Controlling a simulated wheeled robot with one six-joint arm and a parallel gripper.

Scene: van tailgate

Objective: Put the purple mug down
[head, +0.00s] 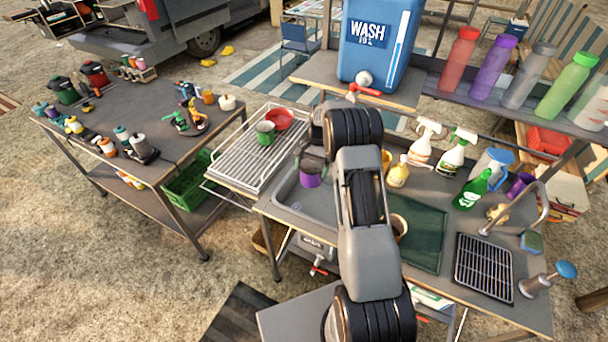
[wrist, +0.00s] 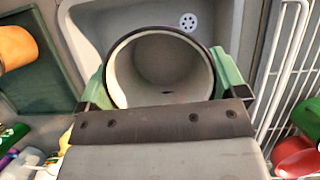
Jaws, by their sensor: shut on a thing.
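The purple mug (head: 311,178) is held over the left part of the grey sink basin (head: 300,203) in the head view. My gripper (head: 312,160) is shut on it from above and behind. In the wrist view the mug (wrist: 160,68) shows its pale inside and dark rim between the green fingers of my gripper (wrist: 165,88). The mug opens toward the wrist camera. The basin floor and drain (wrist: 188,21) show beyond it. I cannot tell how high the mug is above the basin.
A white wire drying rack (head: 222,168) stands left of the sink, with a green mug (head: 265,133) and red bowl (head: 280,119) on it. A dark green mat (head: 425,238) lies right of the basin. Spray bottles (head: 424,145) stand behind. The rack's front half is clear.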

